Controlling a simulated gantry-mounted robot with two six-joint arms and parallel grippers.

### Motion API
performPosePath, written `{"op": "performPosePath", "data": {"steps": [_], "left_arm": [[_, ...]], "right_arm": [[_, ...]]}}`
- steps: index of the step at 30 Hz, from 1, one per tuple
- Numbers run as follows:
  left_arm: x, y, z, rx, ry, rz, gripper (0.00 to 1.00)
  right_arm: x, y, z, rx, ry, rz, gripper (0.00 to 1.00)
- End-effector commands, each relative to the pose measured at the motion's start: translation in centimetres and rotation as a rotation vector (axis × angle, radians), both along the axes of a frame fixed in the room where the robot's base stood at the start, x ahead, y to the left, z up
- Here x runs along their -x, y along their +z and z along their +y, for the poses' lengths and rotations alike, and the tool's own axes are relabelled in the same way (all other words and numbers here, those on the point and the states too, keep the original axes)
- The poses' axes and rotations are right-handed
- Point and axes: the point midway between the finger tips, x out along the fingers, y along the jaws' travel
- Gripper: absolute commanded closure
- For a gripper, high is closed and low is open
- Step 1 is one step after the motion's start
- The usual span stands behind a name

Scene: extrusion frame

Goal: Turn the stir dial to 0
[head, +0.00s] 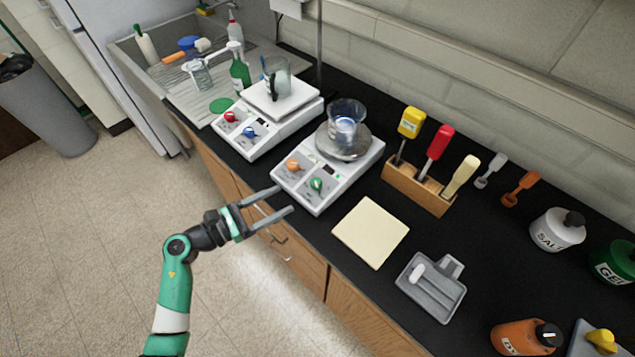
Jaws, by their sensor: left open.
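Two white hot plate stirrers stand on the black counter. The nearer stirrer (338,178) has an orange dial (293,165) and a green dial (317,185) on its sloped front, with a glass beaker (345,122) on its round plate. The other stirrer (262,132) has a red dial (230,116) and a blue dial (249,132), with a beaker (276,76) on its square plate. The dial labels are too small to read. My left gripper (285,199) is open and empty, just in front of the nearer stirrer, apart from its dials. My right gripper is out of view.
A cream pad (370,232) and a grey tray (431,286) lie right of the nearer stirrer. A wooden rack (419,188) with colored-handled tools stands behind them. A sink (160,75) is at the back left. The floor before the counter is clear.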

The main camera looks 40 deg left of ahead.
Motion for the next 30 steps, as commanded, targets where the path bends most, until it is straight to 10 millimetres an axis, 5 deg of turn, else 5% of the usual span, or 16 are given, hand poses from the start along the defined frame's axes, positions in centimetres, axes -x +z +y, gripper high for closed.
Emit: {"op": "performPosePath", "data": {"steps": [15, 27, 30], "left_arm": [[-9.6, 0.0, -2.4, 0.0, -0.005, -0.003, 0.34], [-11.0, 0.1, -2.7, 0.001, -0.002, -0.003, 0.34], [-11.0, 0.1, -2.7, 0.001, -0.002, -0.003, 0.5]], "right_arm": [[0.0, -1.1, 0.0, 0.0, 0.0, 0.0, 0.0], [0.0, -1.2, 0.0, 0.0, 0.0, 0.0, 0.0], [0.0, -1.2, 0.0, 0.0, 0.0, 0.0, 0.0]]}}
